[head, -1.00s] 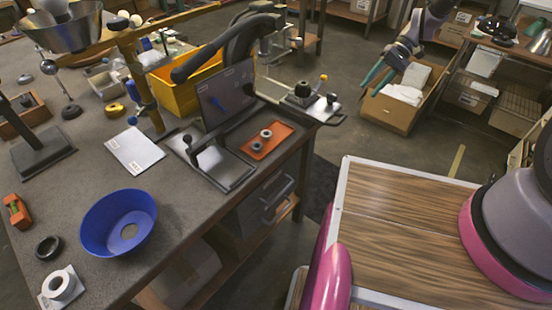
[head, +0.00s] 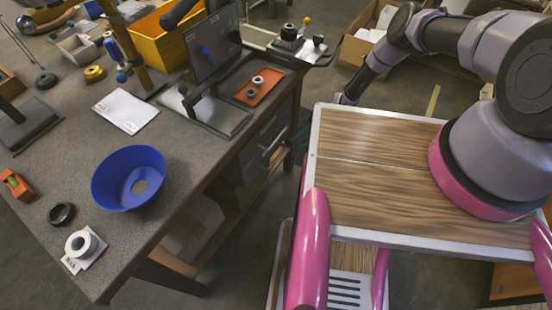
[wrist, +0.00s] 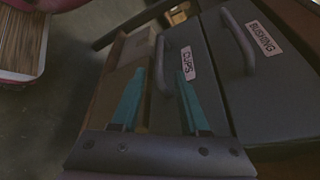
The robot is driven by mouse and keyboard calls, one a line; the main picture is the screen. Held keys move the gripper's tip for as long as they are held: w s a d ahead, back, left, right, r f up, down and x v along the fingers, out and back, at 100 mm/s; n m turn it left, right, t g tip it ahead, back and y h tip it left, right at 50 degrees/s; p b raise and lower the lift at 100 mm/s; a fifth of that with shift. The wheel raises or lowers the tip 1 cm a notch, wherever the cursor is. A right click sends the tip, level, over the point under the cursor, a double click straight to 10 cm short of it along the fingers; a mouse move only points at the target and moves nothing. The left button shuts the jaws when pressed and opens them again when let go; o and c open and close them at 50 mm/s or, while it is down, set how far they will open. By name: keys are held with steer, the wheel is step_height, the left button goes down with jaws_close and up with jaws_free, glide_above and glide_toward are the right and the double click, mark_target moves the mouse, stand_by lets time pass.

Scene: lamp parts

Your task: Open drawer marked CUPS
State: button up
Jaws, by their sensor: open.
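In the wrist view the grey drawer marked CUPS (wrist: 196,36) is shut, with its label upright to read sideways and a dark bar handle (wrist: 160,66) on its front. My gripper (wrist: 160,74) is open, its two teal fingers pointing at this drawer. The handle appears between the fingertips; whether they touch it I cannot tell. In the head view the drawer unit (head: 263,135) is under the table's right end, its labels unreadable. My gripper there is mostly hidden behind my own body, with only a bit of teal showing.
A drawer marked BUSHING (wrist: 262,95) is directly beside the CUPS drawer, with its own handle. The tabletop (head: 120,160) above holds a blue bowl (head: 128,180), an orange tray (head: 258,88) and a yellow bin (head: 165,40). An open cardboard box (head: 362,45) stands behind on the floor.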

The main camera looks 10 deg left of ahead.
mark_target(281, 155)
steer(key=x, duration=0.9)
steer(key=shift+s+a, duration=0.2)
jaws_close()
stand_by(1.1)
